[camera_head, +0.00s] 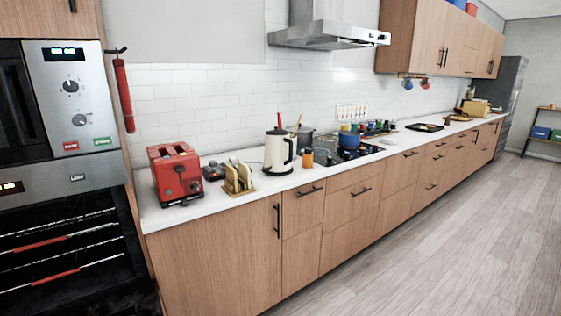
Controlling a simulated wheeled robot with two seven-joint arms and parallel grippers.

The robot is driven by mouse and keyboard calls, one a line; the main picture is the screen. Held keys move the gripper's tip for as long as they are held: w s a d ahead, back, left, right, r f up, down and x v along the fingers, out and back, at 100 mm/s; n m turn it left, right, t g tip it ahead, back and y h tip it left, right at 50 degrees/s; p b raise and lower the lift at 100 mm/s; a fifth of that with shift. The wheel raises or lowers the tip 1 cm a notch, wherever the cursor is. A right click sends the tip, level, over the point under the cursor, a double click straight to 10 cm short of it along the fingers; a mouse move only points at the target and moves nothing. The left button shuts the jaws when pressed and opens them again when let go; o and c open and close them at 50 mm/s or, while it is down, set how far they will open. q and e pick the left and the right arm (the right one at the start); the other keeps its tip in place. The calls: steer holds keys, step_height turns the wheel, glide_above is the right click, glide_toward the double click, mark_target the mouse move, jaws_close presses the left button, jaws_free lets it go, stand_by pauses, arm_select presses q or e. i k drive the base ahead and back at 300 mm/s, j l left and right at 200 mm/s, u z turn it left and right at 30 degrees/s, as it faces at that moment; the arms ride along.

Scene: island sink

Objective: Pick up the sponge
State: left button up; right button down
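I cannot make out a sponge in the head view. Neither of my grippers is in view. The white counter (222,204) runs from the near left into the distance at the right, with kitchen things along it. The far items on it are too small to tell apart. No sink shows in this view.
A red toaster (176,174), a wooden rack (239,178) and a cream kettle (279,151) stand on the near counter. A blue pot (348,139) is on the hob. An oven (64,240) is at the left. The wooden floor (450,220) at the right is clear.

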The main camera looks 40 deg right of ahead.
mark_target(387, 140)
steer(key=z, duration=2.2)
